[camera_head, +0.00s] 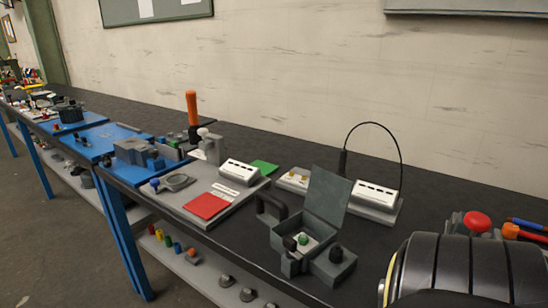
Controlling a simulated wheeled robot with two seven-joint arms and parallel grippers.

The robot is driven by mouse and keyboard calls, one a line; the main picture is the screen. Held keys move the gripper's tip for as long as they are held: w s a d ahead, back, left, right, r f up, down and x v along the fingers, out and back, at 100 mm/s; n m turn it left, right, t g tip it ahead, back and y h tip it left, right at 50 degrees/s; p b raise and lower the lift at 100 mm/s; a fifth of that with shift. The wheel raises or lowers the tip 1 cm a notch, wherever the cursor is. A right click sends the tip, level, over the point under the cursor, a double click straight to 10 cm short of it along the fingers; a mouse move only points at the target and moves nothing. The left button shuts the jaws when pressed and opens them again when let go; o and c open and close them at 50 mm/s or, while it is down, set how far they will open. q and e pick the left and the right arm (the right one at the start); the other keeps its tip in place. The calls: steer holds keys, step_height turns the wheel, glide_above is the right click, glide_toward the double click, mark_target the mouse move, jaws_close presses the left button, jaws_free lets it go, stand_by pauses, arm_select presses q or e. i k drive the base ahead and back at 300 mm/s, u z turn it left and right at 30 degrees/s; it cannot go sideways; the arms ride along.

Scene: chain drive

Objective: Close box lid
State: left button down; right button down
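A small dark grey box (312,229) stands on the black bench top (440,215), right of the middle of the view. Its flat grey lid (328,197) stands up, open, along the back edge of the box.
A dark handle (271,205) stands left of the box. A white panel unit (376,195) with a looped black cable stands behind it at right. A grey board with a red square (206,206) lies left. A red button (477,222) is at far right. The bench's front edge is close.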

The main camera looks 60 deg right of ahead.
mark_target(328, 196)
steer(key=i, duration=1.45)
steer(key=z, duration=2.05)
steer(key=i, duration=0.25)
steer(key=z, duration=0.35)
